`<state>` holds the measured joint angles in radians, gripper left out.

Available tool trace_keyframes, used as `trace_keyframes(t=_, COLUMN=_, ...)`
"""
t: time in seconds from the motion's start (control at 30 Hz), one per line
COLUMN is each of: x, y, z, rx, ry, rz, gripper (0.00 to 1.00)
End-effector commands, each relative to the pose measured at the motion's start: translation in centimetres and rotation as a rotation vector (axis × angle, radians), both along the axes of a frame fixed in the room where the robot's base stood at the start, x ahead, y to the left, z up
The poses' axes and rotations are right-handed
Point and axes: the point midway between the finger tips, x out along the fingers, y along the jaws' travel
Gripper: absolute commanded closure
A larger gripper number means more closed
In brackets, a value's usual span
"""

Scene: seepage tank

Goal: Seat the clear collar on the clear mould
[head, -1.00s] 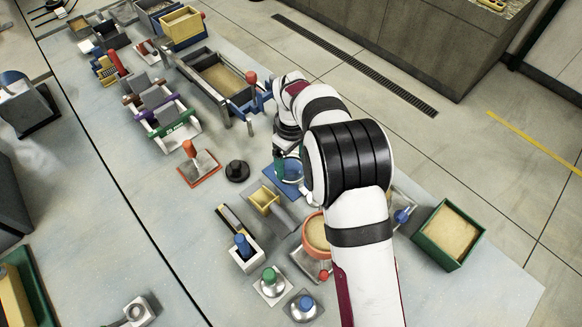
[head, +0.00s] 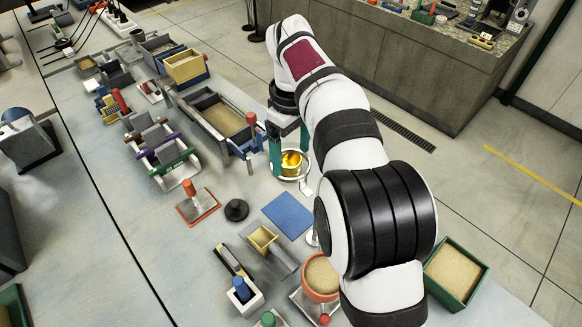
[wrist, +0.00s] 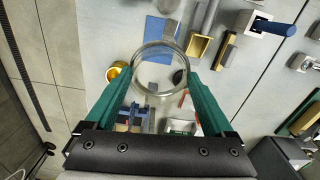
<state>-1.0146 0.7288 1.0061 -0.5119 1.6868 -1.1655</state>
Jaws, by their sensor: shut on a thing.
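My gripper (head: 289,150) has green fingers, and in the wrist view (wrist: 160,76) they are shut on the clear collar, a round transparent ring (wrist: 136,76). The collar also shows in the head view (head: 292,178), held between the fingertips. A gold cup (wrist: 117,72) stands left of the collar in the wrist view. In the head view, gold shows through the clear ring. I cannot pick out the clear mould with certainty; my arm hides part of the area right of the mat.
A grey sand-filled tank (head: 222,116) with a red-knobbed blue fitting stands left of my gripper. A black knob (head: 236,210), a small tan box (head: 262,238), an orange sand pot (head: 321,275) and a green sand box (head: 455,263) stand nearby. Bare table surrounds the black knob.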

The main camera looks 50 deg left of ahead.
Motion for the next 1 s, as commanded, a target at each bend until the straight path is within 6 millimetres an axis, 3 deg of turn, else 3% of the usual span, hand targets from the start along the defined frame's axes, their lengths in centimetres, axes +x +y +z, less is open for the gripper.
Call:
trace_keyframes(t=0.17, x=2.6, y=-2.8, z=0.0, rx=-0.004, ry=0.000, rz=0.012, gripper=0.73)
trace_keyframes(t=0.4, x=8.4, y=-12.2, z=-2.5, rx=-0.005, ry=0.004, rz=0.060, gripper=0.73)
trace_keyframes(t=0.5, x=9.8, y=-15.9, z=-3.5, rx=-0.002, ry=0.004, rz=0.079, gripper=0.73)
trace_keyframes(t=0.6, x=10.3, y=-18.2, z=-4.2, rx=0.001, ry=0.002, rz=0.091, gripper=0.73)
trace_keyframes(t=0.7, x=10.5, y=-19.0, z=-4.4, rx=0.003, ry=0.002, rz=0.097, gripper=0.73)
trace_keyframes(t=1.0, x=10.5, y=-19.1, z=-4.6, rx=0.002, ry=0.001, rz=0.099, gripper=0.73)
